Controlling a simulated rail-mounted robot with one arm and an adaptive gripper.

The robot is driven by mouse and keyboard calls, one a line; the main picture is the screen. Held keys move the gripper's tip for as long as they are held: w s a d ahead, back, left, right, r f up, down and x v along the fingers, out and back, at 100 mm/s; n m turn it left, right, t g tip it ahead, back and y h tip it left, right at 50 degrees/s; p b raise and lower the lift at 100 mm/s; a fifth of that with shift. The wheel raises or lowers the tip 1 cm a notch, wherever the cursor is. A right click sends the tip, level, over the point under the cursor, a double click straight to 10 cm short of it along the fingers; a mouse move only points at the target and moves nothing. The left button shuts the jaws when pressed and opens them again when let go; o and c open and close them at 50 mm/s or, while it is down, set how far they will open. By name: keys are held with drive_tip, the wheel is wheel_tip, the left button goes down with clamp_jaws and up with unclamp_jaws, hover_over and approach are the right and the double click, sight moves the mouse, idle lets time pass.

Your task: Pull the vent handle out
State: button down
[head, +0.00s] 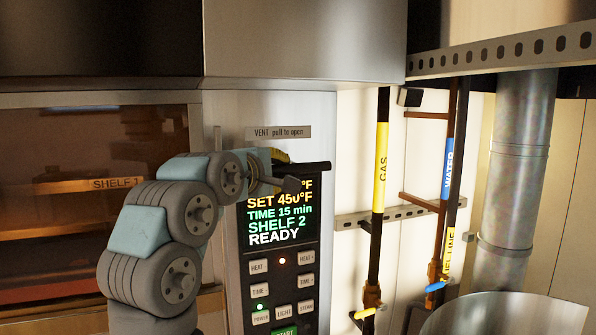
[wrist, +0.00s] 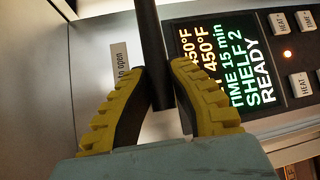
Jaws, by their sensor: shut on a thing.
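The vent handle (head: 316,166) is a dark bar on the oven's front, just below the label "VENT pull to open" (head: 279,133). It also shows in the wrist view (wrist: 151,40), running down from the top edge between my fingers. My gripper (head: 283,172) reaches it from the left in the head view. In the wrist view, the two yellow ribbed fingers of my gripper (wrist: 162,72) are shut on the handle, one on each side. The handle's root is partly hidden by my gripper in the head view.
Below the handle is the control panel (head: 282,284) with a lit display reading "SHELF 2 READY". The oven window (head: 60,190) is at left. Yellow-marked gas (head: 381,165) and blue-marked water (head: 448,165) pipes and a metal duct (head: 515,160) stand at right, above a round metal vessel (head: 508,312).

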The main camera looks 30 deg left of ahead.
drive_tip(key=shift+d, duration=0.25)
drive_tip(key=c, duration=0.9)
unclamp_jaws()
drive_tip(key=shift+s, duration=0.1)
drive_tip(key=shift+s, duration=0.2)
drive_tip(key=s, duration=0.3)
drive_tip(key=s+r, duration=0.1)
drive_tip(key=s, duration=0.7)
drive_tip(key=shift+s+d+r, duration=0.15)
drive_tip(key=shift+d+r, duration=0.2)
drive_tip(key=shift+d, duration=0.05)
